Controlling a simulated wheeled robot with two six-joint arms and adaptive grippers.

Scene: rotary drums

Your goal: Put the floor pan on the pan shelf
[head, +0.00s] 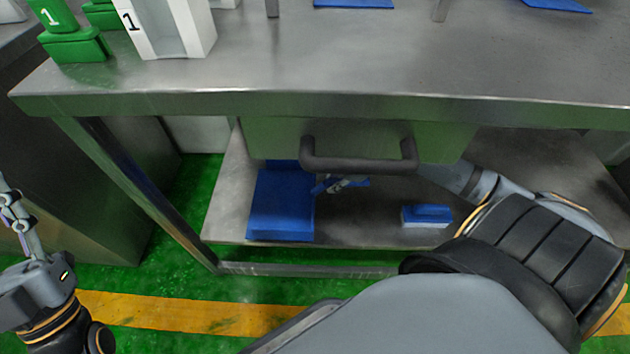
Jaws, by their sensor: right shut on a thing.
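The blue floor pan (281,208) lies at the left of the grey lower shelf (228,195) under the metal table. Its body looks flat on the shelf, and a blue handle part reaches right toward my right gripper (337,185). My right gripper is shut on that blue part, low over the shelf; its arm comes in from the right beneath the table, and the drawer hides part of it. My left gripper (8,200) is at the left edge, away from the shelf, with its tips partly cut off.
A small blue block (427,215) sits on the shelf right of the pan. A drawer with a dark handle (358,160) hangs above the shelf. A table leg (140,195) stands at left. Green (68,30) and white (168,25) items stand on the tabletop.

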